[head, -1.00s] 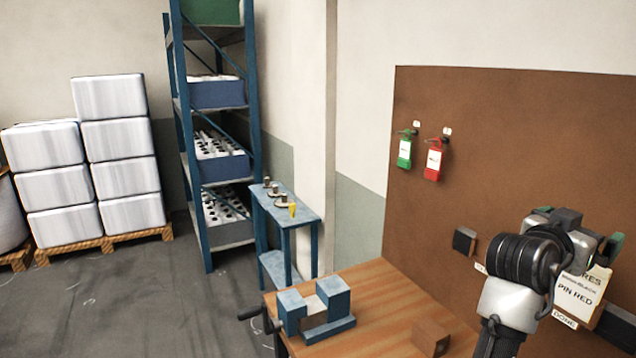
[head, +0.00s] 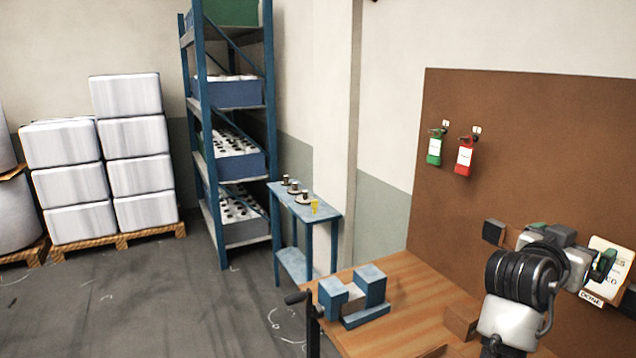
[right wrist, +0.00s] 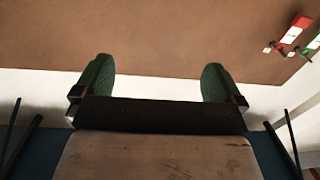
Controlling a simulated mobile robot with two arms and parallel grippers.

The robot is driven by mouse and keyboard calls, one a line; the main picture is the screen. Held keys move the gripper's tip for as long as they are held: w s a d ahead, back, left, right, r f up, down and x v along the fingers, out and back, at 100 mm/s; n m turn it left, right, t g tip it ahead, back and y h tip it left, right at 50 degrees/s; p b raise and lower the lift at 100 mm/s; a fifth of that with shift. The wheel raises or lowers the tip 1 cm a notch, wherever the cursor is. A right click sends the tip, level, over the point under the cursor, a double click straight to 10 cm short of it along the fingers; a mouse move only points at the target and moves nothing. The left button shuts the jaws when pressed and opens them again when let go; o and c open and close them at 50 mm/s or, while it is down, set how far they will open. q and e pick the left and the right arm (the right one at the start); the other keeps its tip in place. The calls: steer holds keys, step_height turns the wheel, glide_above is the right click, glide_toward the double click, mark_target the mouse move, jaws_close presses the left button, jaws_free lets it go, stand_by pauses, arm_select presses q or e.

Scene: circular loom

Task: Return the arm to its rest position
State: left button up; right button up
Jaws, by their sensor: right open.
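My right arm comes in at the lower right of the head view, above the wooden bench. Its right gripper (head: 607,262) is at the far right, in front of the brown board and partly over a white card (head: 610,256). In the right wrist view the two green fingers (right wrist: 158,80) stand wide apart with nothing between them. My left gripper is in no frame.
The wooden bench (head: 412,285) carries a blue vise (head: 362,312) and a brown block (head: 460,322). The brown board (head: 540,150) holds a green tag (head: 434,151) and a red tag (head: 464,160). A blue side table (head: 325,218), a shelf rack (head: 200,130) and stacked white bales (head: 137,137) stand behind.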

steer(key=s+a+f+n+y, duration=0.3)
steer(key=f, duration=0.6)
steer(key=s+a+f+n+y, duration=0.3)
steer(key=s+f, duration=0.1)
steer(key=f, duration=0.4)
steer(key=s+a+f+n+y, duration=0.3)
steer(key=f, duration=0.6)
steer(key=s+a+f+n+g+y, duration=0.25)
steer(key=s+a+f, duration=0.25)
steer(key=s, duration=0.5)
steer(key=s+a+f+n+g+y, duration=0.25)
steer(key=s+a+f+y, duration=0.2)
steer(key=s, duration=0.45)
step_height(320, 180, down, 29)
steer(key=g+b, duration=0.1)
steer(key=b, duration=0.4)
arm_select(q)
step_height(320, 180, down, 10)
steer(key=b, duration=0.5)
steer(key=shift+w+d, duration=0.25)
steer(key=shift+d, duration=0.2)
arm_select(e)
steer(key=s+d+f+g, duration=0.1)
steer(key=s+f, duration=0.7)
steer(key=f, duration=0.3)
steer(key=s+d+f, duration=0.1)
steer(key=s+f, duration=0.7)
steer(key=f, duration=0.4)
steer(key=shift+s+f+g+h, duration=0.2)
steer(key=shift+g+h, duration=0.2)
